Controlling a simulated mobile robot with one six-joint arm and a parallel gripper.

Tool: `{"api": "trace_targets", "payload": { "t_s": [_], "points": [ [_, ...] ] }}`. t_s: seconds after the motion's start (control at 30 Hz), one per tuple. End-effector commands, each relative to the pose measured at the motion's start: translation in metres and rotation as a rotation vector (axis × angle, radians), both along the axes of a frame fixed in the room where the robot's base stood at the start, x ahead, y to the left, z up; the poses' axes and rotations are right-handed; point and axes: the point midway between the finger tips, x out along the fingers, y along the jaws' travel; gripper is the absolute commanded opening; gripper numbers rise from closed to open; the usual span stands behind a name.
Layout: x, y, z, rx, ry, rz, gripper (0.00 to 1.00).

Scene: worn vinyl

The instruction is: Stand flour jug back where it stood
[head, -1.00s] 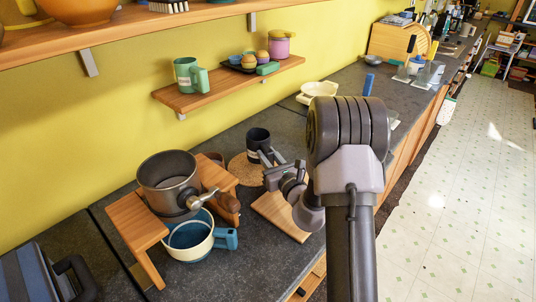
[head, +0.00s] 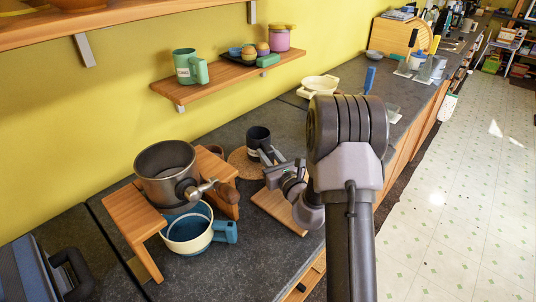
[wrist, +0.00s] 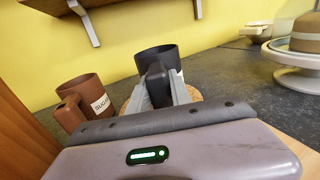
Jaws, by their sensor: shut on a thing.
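A dark grey jug (head: 258,137) with a white label, mostly hidden so its word cannot be read, is upright at the round cork mat (head: 239,160). My gripper (head: 263,155) is shut on its handle side. In the wrist view the jug (wrist: 156,60) stands between the two fingers (wrist: 160,95), with the cork mat (wrist: 196,92) behind and below it. I cannot tell whether its base touches the mat. A brown mug labelled SUGAR (wrist: 88,100) is to its left. A green labelled mug (head: 187,67) stands on the wall shelf (head: 222,78).
A wooden riser (head: 135,215) bears a grey pot (head: 166,178) to the left, with a blue and cream jug (head: 192,232) in front. A wooden board (head: 277,211) lies under my wrist. A white dish (head: 318,86) is farther back. Counter behind the mat is clear.

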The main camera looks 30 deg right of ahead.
Motion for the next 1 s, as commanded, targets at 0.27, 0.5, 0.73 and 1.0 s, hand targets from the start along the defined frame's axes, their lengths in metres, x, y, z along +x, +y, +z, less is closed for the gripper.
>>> {"api": "trace_targets", "payload": {
  "t_s": [0.27,0.5,0.73,1.0],
  "points": [
    [0.0001,-0.0001,0.0,0.0,-0.001,0.0,0.0],
    [0.0001,0.0,-0.0027,0.0,0.0,0.0,0.0],
    [0.0001,-0.0001,-0.0056,0.0,0.0,0.0,0.0],
    [0.0001,-0.0001,-0.0088,0.0,0.0,0.0,0.0]
  ]
}}
